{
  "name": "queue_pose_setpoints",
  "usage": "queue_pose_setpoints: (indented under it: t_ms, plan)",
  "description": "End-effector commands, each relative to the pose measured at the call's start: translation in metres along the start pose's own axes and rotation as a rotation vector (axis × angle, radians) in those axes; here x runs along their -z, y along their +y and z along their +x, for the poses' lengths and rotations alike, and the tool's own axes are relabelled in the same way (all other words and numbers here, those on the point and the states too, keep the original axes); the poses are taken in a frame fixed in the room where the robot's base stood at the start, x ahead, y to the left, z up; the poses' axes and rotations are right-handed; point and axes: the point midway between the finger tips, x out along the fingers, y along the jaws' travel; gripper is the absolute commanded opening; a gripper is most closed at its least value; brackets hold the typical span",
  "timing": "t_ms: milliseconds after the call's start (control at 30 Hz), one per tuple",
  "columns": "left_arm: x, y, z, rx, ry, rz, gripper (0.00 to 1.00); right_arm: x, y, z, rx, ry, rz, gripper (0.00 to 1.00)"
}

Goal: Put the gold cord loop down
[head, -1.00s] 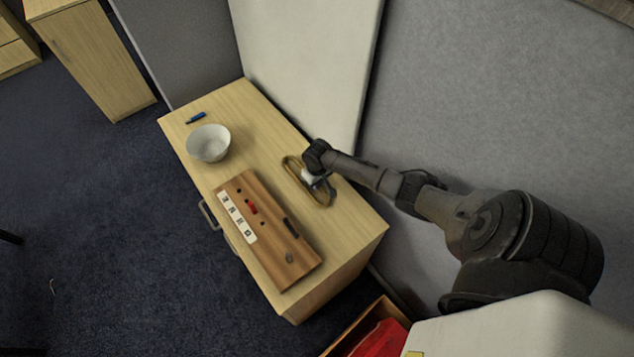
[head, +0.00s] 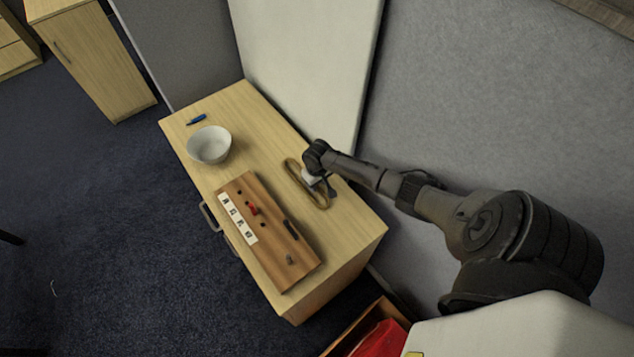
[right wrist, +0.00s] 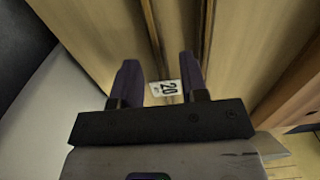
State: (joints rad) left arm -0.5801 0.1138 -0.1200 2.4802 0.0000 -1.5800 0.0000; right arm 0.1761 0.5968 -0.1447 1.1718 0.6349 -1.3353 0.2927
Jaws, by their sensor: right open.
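The gold cord loop (head: 297,181) lies as a long oval on the light wood cabinet top, near its back edge. In the right wrist view, its strands (right wrist: 153,36) run up the picture, with a white tag marked "20" (right wrist: 167,88) between my fingers. My right gripper (head: 321,186) is over the loop, pointing down, and hides part of it. Its two fingers stand apart in the right wrist view (right wrist: 159,66), open around the tag. I cannot tell whether a finger still touches the cord. My left gripper is out of view.
A wooden box (head: 268,232) with a red knob and a label strip lies left of the loop. A white bowl (head: 209,145) and a small blue object (head: 196,120) are farther off. A pale panel (head: 310,65) stands close behind the cabinet top (head: 250,105).

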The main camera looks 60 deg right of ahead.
Motion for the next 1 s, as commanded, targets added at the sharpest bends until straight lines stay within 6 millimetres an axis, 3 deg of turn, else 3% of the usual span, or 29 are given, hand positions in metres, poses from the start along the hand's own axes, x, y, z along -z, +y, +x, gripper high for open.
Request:
queue_pose_setpoints:
  t_ms: [700, 867, 1000]
  plan:
    - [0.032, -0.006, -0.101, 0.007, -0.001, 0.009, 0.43, 0.000, -0.001, -0.098, 0.001, 0.000, -0.001, 0.40]
    - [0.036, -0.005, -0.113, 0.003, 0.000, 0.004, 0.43, -0.001, -0.002, -0.109, 0.002, -0.001, -0.006, 0.40]
    - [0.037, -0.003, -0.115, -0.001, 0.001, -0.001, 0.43, -0.023, -0.026, -0.105, 0.003, 0.000, -0.083, 0.40]
